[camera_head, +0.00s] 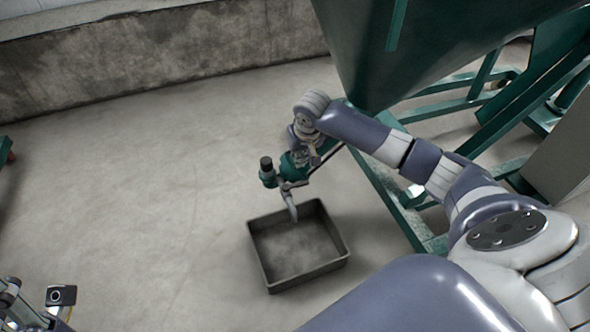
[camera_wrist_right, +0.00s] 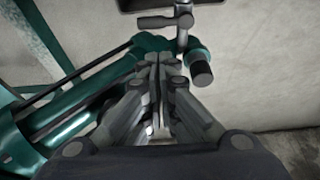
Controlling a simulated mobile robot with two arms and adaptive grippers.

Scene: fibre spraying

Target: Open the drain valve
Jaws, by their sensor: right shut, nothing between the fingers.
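The drain valve shows in the head view as a green pipe piece (camera_head: 268,178) with a dark round cap, below the green hopper. A grey curved outlet (camera_head: 292,210) points down toward a dark square tray (camera_head: 262,262) on the floor. My right gripper (camera_head: 298,158) is at the valve and partly hidden by it. In the right wrist view my right gripper (camera_wrist_right: 160,62) is shut and empty, its tips close to the green valve body (camera_wrist_right: 198,52). A grey lever-like bar (camera_wrist_right: 160,21) lies just beyond the tips. I cannot tell whether they touch. Parts of my left gripper (camera_head: 10,292) show at the lower left corner; its fingers are unclear.
The green hopper (camera_head: 430,45) hangs above, with green frame legs (camera_head: 400,205) to the right of the tray. A low concrete wall (camera_head: 170,60) runs along the back. The floor (camera_head: 130,190) left of the tray is clear.

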